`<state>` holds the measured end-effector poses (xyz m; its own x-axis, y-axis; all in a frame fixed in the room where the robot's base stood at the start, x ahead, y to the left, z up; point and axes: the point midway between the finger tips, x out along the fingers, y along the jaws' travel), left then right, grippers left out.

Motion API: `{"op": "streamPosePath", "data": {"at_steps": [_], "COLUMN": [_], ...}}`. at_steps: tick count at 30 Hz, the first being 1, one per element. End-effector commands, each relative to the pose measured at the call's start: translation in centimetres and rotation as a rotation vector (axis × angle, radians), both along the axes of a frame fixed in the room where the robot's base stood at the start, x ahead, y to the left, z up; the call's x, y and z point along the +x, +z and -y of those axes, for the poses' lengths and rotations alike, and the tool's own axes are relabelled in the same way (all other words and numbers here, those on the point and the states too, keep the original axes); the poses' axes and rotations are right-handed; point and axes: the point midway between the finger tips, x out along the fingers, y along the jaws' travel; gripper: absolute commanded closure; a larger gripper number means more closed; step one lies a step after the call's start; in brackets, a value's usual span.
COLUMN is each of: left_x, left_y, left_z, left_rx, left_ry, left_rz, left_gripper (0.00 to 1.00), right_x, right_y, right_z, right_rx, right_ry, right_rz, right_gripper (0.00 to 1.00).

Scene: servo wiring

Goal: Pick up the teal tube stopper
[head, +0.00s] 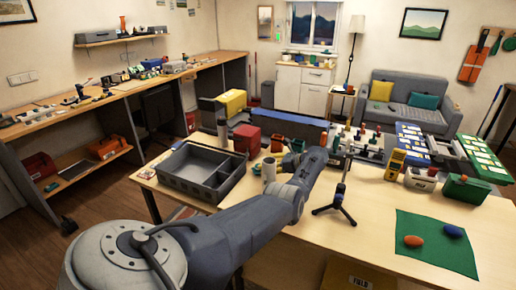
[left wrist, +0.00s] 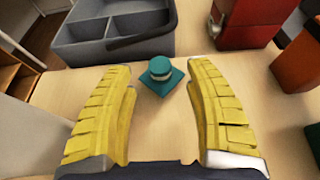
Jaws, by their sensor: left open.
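The teal tube stopper (left wrist: 160,74) stands upright on the light wooden table in the left wrist view. It has a round top with a pale band and a square-looking base. My left gripper (left wrist: 161,69) is open, with one yellow ribbed finger on each side of the stopper and clear gaps between. Nothing is held. In the head view my left arm reaches over the table from the bottom left, and I cannot make out its fingers clearly there. My right gripper is not in view.
A grey divided tray (head: 186,184) stands beside the stopper, with a red box (head: 247,139) and an orange block (left wrist: 297,62) close by. A small black tripod (head: 337,199) stands right of my arm. A green mat (head: 437,262) holds an orange and a blue piece.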

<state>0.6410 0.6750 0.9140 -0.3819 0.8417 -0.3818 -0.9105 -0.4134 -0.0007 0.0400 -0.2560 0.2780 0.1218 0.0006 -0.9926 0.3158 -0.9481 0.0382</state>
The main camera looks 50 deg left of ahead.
Motion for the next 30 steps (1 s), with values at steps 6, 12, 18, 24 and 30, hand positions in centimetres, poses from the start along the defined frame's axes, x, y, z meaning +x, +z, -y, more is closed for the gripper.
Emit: {"op": "streamPosePath", "data": {"at_steps": [6, 12, 18, 24, 30], "left_x": [-1.2, -1.6, -1.6, -1.6, -1.6], "left_y": [-1.1, -1.5, -1.6, -1.6, -1.6], "left_z": [-2.5, -3.5, -3.6, -3.5, -3.5], "left_rx": [0.000, -0.001, -0.001, -0.001, -0.001], "left_ry": [0.001, 0.001, 0.001, 0.001, 0.001], "left_rz": [-0.002, -0.001, 0.000, 0.000, 0.000], "left_gripper": [0.46, 0.46, 0.46, 0.59, 0.82], "right_x": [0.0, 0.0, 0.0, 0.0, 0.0], "right_y": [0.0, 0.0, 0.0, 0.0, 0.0], "right_z": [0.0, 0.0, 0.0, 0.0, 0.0], "right_rx": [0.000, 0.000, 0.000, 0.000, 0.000], "right_ry": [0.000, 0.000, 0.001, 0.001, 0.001], "right_rz": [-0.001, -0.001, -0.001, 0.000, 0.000], "right_gripper": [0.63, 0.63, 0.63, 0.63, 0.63]}}
